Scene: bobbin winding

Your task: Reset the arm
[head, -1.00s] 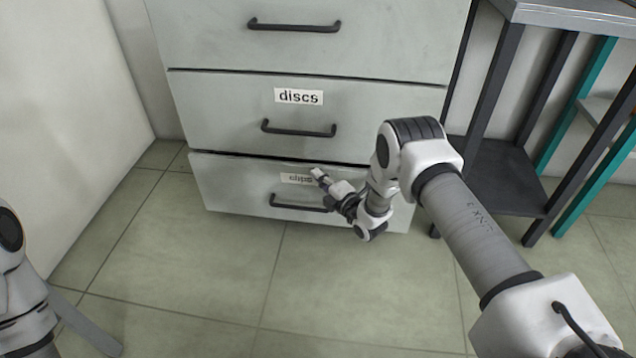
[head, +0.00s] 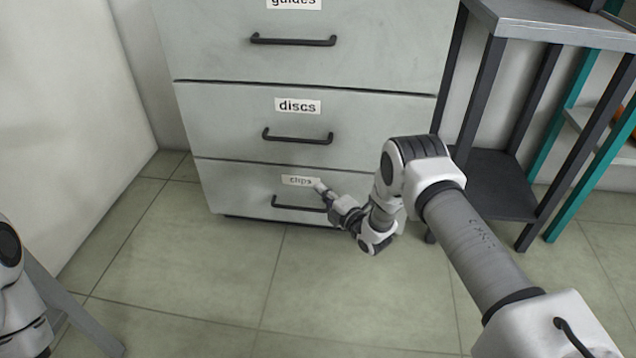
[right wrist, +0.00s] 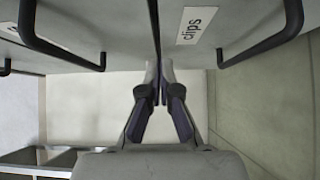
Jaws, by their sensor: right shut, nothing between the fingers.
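My right gripper (head: 321,188) is in front of the bottom drawer (head: 235,197) labelled "clips", just right of the label and above the handle (head: 298,204). In the right wrist view its fingers (right wrist: 158,85) are shut together with nothing between them, beside the "clips" label (right wrist: 196,25). The handle shows apart from the fingers. The bottom drawer looks flush with the cabinet front. My left arm shows only in part at the left edge of the head view; its gripper is out of sight.
The "discs" drawer (head: 230,120) and the "guides" drawer (head: 200,45) above look shut. A dark-legged metal table (head: 545,28) stands to the right, with a teal frame (head: 572,190) beyond. A pale wall is on the left. The tiled floor (head: 190,270) in front is clear.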

